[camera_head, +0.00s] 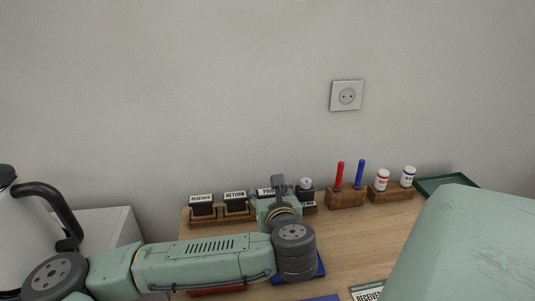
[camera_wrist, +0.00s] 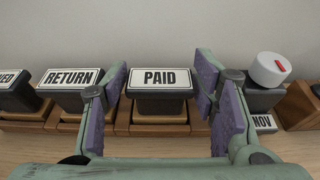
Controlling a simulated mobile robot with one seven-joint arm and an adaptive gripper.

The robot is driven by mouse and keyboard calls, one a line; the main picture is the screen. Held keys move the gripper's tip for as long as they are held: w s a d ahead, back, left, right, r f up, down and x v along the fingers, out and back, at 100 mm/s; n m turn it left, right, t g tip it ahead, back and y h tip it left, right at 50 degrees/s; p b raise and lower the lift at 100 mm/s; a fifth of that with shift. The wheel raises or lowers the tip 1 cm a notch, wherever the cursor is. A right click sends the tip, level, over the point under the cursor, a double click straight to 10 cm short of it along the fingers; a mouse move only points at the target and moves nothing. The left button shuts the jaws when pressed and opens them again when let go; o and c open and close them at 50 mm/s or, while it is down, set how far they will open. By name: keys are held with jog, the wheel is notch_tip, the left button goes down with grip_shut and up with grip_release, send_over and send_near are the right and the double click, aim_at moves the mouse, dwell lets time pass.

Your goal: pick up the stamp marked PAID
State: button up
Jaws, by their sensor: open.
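The stamp marked PAID (camera_wrist: 160,83) stands upright in a wooden rack (camera_wrist: 121,128), in the middle of the wrist view. It has a black body and a white label with black letters. My gripper (camera_wrist: 158,80) is open, with one purple-padded finger on each side of the PAID stamp. I cannot tell whether either pad touches it. In the head view the PAID stamp's label (camera_head: 266,191) is mostly hidden behind my gripper (camera_head: 272,197).
The RETURN stamp (camera_wrist: 70,84) stands close on the left, and another stamp (camera_head: 202,203) stands beyond it. A date stamp reading NOV (camera_wrist: 264,121), with a white knob, is close on the right. A wooden holder (camera_head: 346,199) with red and blue sticks stands farther right.

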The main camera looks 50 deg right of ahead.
jog(key=shift+w+d+f, duration=0.15)
jog(key=shift+w+d, duration=0.05)
jog(key=shift+w, duration=0.05)
jog(key=c, duration=0.8)
jog(key=shift+r, duration=0.2)
